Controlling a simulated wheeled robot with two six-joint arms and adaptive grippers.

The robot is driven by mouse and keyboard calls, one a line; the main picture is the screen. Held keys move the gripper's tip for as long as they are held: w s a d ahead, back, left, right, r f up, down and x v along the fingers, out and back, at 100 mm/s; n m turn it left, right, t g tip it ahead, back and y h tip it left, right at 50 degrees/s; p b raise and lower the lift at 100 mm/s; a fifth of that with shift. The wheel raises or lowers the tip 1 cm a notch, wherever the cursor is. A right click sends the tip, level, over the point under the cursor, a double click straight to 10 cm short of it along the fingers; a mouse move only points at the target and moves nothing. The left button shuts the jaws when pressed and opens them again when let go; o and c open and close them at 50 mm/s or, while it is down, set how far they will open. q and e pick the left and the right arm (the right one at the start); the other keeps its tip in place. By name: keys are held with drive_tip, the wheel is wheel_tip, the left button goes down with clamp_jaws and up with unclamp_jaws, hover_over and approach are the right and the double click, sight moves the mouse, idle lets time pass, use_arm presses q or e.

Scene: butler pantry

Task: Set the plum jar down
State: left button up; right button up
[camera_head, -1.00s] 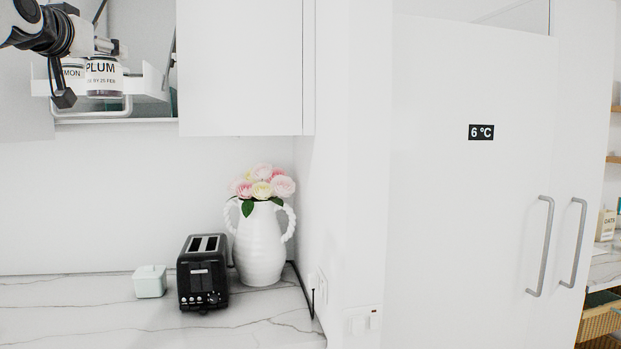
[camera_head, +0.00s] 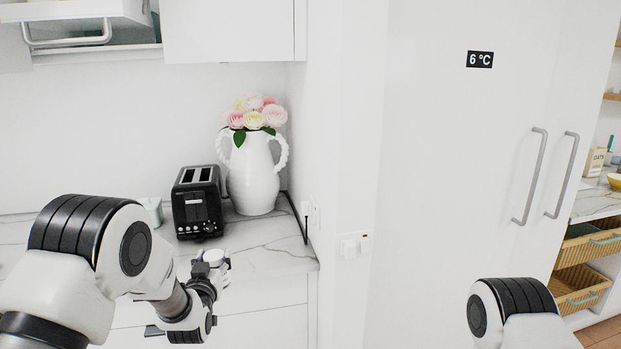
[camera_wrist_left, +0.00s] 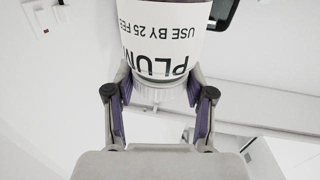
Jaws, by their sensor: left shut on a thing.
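The plum jar (camera_wrist_left: 165,35) has a white label reading PLUM and USE BY 25 FEB, upside down in the left wrist view. My left gripper (camera_wrist_left: 158,92) is shut on it, with a finger on each side near its ribbed white cap. My right gripper is out of view.
A black toaster (camera_head: 198,203) and a white vase (camera_head: 253,178) with flowers stand behind the gripper. A pale green pot (camera_head: 152,210) is partly hidden by my arm. Bare counter shows right of the toaster, bounded by the white side wall (camera_head: 345,150).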

use_arm(q)
drive_tip(key=s+d+f, duration=0.3)
drive_tip(key=s+f, duration=1)
drive_tip(key=s, duration=0.2)
drive_tip(key=s+r+m+h, duration=0.1)
drive_tip(key=s, duration=0.5)
drive_tip(key=shift+d+r, duration=0.2)
drive_tip(key=shift+r, duration=0.05)
